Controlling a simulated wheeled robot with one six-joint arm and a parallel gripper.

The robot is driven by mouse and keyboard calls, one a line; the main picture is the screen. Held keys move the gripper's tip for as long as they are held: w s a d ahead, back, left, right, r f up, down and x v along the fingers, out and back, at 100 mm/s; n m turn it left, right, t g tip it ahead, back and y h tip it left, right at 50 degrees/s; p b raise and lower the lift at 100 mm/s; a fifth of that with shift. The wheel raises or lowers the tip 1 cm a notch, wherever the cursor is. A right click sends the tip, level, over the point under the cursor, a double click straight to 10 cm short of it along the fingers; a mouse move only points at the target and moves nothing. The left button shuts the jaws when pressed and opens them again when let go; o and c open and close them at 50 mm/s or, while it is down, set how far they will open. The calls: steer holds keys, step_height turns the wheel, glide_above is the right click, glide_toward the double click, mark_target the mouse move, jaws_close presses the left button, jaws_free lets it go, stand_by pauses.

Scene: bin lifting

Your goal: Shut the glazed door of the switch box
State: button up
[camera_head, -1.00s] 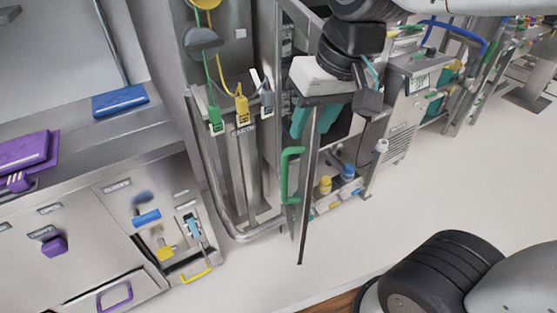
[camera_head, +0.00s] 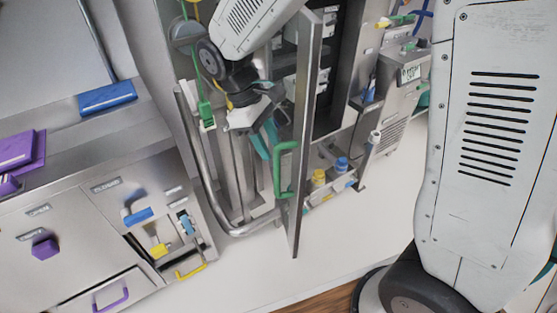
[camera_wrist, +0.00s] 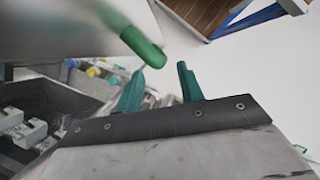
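The switch box's glazed door (camera_head: 304,135) stands swung open, nearly edge-on in the head view. Its green bar handle (camera_head: 279,172) is on the door's left face. My gripper (camera_head: 264,143) is left of the door, close to the upper part of the handle. In the wrist view its two teal fingertips (camera_wrist: 163,80) are spread with nothing seen between them. The handle (camera_wrist: 143,47) also shows there, just past the left fingertip; I cannot tell whether they touch. The dark box interior (camera_head: 333,60) is open right of the door.
A curved steel rail (camera_head: 207,180) with a green tag (camera_head: 206,115) stands left of my gripper. A low shelf with a yellow knob (camera_head: 318,177) and a blue knob (camera_head: 341,164) is behind the door. A counter with drawers (camera_head: 75,215) is at left. The floor in front is clear.

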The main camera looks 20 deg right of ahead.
steer(key=x, duration=0.6)
jaws_close()
